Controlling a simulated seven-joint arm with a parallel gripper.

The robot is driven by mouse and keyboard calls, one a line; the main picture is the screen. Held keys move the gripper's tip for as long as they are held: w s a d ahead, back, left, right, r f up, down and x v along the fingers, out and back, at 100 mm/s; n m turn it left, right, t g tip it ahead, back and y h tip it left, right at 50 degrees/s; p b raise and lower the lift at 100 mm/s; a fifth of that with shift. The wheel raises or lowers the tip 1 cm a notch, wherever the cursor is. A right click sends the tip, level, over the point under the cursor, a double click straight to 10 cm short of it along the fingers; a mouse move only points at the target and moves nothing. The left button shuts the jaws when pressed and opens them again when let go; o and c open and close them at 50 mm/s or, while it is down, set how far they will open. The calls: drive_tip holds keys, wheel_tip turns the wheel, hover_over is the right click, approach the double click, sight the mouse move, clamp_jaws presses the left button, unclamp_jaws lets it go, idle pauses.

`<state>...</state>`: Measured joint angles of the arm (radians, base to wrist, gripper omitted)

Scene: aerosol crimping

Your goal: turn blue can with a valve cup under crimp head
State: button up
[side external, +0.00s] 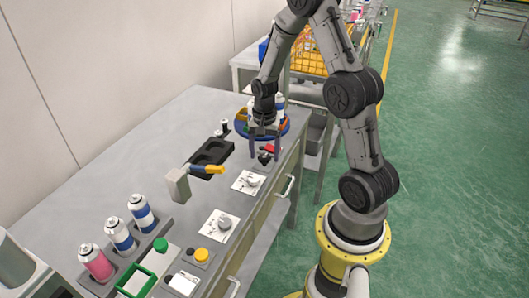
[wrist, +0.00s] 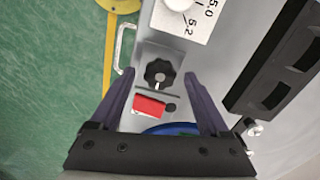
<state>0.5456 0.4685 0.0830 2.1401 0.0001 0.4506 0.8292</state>
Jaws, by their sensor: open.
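My gripper (side external: 264,154) is open and empty over the far end of the bench. In the wrist view its two fingers straddle a black star knob (wrist: 159,73) and a red block (wrist: 149,106), apparently above them. A round blue turntable (side external: 284,127) is behind my gripper, with its rim (wrist: 172,129) just showing in the wrist view. A white and blue can (side external: 280,103) stands on the turntable, partly hidden by my arm. The valve cup and the crimp head cannot be made out; my arm covers much of that area.
A pink can (side external: 97,264) and two blue-banded cans (side external: 142,212) stand in a rack at the near left. A grey post (side external: 177,186) with a yellow-ended arm, a black tray (side external: 211,155) and white dial plates (side external: 219,224) occupy the middle. A yellow button box (side external: 201,257) sits nearer.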

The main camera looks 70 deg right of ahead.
clamp_jaws()
idle(0.5)
drive_tip(key=shift+n, duration=0.3)
drive_tip(key=n, duration=0.3)
drive_tip(key=shift+n, duration=0.4)
drive_tip(key=n, duration=0.9)
drive_tip(key=shift+n, duration=2.2)
